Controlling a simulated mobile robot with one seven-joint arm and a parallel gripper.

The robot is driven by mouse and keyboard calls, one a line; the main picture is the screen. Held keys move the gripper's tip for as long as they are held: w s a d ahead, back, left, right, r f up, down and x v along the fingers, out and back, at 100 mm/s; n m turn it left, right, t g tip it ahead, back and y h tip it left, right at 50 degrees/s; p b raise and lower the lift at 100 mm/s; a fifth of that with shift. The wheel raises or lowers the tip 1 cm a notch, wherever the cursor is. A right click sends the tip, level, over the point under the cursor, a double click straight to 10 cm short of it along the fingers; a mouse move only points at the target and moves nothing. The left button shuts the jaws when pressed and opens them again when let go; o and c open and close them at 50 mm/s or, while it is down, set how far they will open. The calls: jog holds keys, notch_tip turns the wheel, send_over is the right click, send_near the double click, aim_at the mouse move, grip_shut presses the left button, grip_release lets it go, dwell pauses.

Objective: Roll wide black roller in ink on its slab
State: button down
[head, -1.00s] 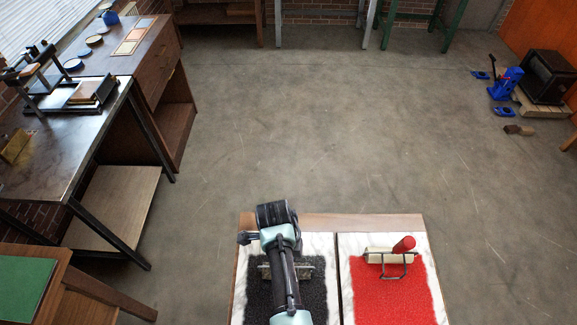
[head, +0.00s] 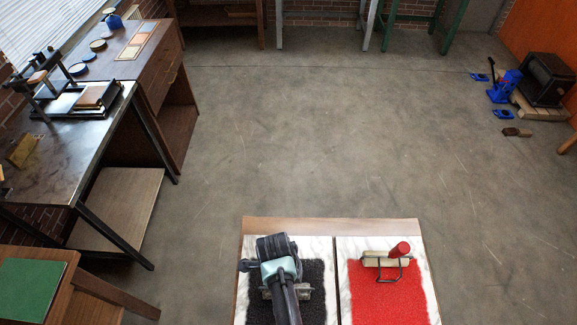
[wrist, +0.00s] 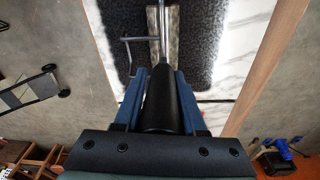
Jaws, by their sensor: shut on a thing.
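The black ink slab (head: 316,309) is a white marbled slab covered with black ink, at the bottom middle of the head view. It also shows in the wrist view (wrist: 202,50). The wide black roller (head: 303,293) lies over the black ink, mostly hidden by my arm. In the wrist view its roller (wrist: 153,20) and bent wire frame show ahead of the fingers. My gripper (wrist: 160,88) is shut on the roller's black handle, with a blue finger on each side. Whether the roller presses on the ink is hard to tell.
A red ink slab (head: 430,262) with a red-handled roller (head: 400,249) lies just right of the black slab on the same table. A bench with a press (head: 60,100) stands at left. The floor (head: 290,140) beyond the table is clear.

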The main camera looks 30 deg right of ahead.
jog(key=shift+s+a+p, duration=0.5)
jog(key=shift+s+p, duration=0.1)
jog(key=shift+s, duration=0.15)
jog(key=shift+s+a+p, duration=0.5)
jog(key=shift+s+p, duration=0.05)
jog(key=shift+s, duration=0.15)
jog(key=shift+s+a, duration=0.1)
jog(key=shift+s+a+r+p, duration=0.1)
jog(key=shift+s+a+p, duration=0.4)
jog(key=shift+s+p, duration=0.3)
jog(key=shift+s+a+p, duration=0.35)
jog(key=shift+s+a, duration=0.1)
jog(key=shift+s, duration=0.2)
jog(key=shift+r, duration=2.4)
jog(key=shift+w, duration=0.1)
